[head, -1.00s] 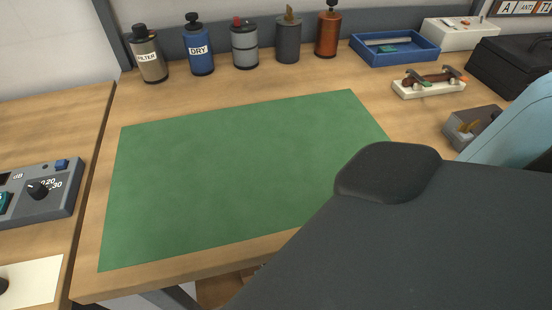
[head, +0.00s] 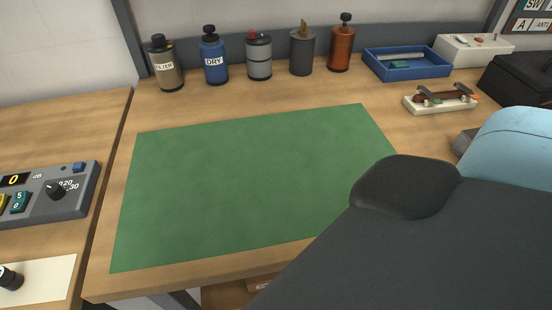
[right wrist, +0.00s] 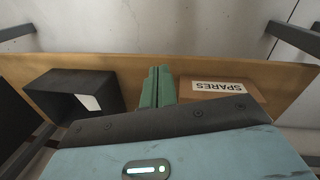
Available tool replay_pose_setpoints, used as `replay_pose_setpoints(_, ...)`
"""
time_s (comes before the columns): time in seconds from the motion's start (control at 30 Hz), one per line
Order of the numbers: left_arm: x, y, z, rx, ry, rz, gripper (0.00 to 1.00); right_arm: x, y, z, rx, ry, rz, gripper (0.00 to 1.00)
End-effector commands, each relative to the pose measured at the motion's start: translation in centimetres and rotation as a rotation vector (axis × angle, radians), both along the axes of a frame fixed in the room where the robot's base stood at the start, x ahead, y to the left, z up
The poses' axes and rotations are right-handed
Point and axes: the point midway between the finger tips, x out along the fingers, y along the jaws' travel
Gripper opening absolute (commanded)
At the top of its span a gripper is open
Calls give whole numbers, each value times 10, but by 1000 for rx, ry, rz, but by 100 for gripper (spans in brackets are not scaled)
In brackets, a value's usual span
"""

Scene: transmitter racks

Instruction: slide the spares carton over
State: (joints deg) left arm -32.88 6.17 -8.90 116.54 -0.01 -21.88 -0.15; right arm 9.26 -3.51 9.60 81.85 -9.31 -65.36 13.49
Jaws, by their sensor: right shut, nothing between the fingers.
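The spares carton (right wrist: 222,91) is a brown box with a white SPARES label, upside down in the right wrist view. It sits on a wooden shelf. My right gripper (right wrist: 158,74) has green fingers, shut and empty. They are just left of the carton in that view, beside its side; I cannot tell whether they touch it. My wrist hides the carton's near part. In the head view a sliver of a brown box with pale marks (head: 262,283) shows below the bench edge, mostly hidden. My left gripper is not in view.
On the shelf (right wrist: 42,68), a black open box (right wrist: 72,92) stands on the other side of the fingers. The mat is bare.

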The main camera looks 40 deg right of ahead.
Motion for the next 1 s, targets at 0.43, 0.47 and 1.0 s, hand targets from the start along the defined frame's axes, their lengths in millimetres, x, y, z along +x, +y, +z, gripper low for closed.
replay_pose_setpoints(0.43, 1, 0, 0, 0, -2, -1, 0, -110, 28, 114, 58, 75, 290, 0)
replay_pose_setpoints(0.47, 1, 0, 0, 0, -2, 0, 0, -115, 31, 120, 66, 76, 304, 0)
replay_pose_setpoints(1.0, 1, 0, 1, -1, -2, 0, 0, -139, 88, 165, 184, -176, 502, 0)
